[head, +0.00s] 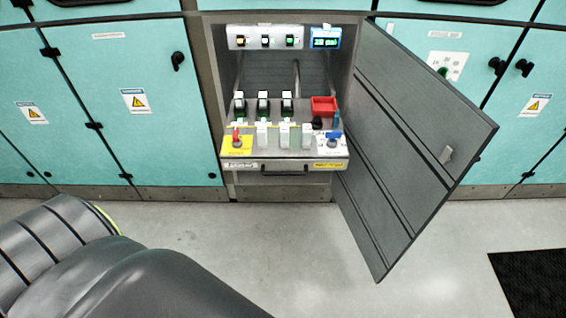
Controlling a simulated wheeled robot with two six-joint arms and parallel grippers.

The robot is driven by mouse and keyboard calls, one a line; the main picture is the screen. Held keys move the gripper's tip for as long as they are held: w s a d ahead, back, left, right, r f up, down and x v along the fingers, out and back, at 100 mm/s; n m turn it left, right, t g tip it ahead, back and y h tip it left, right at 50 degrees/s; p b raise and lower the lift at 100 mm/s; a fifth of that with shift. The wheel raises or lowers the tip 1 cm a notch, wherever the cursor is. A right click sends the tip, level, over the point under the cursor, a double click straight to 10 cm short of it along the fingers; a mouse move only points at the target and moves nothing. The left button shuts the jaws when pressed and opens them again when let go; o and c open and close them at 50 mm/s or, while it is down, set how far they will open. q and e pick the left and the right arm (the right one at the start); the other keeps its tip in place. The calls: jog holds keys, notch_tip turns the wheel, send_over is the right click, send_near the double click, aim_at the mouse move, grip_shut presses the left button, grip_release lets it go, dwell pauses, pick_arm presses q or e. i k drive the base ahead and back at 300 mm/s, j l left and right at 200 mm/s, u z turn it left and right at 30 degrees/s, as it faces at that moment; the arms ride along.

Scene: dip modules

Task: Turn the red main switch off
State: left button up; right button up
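The red main switch (236,137) sits on a yellow plate at the left front of the pull-out panel (285,158) in the open cabinet bay. Its red handle looks roughly upright, but it is too small to read its exact setting. A blue rotary switch (333,138) on a white plate sits at the right front of the same panel. Neither of my grippers shows in the head view, and nothing is touching the red switch.
The grey cabinet door (410,140) stands swung open to the right. Black switches (263,103) and a red tray (324,104) are behind the panel front. A dark shape fills the lower left; I cannot tell what it is. Floor before the bay is clear.

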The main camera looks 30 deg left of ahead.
aim_at(235, 139)
jog(key=u, duration=1.4)
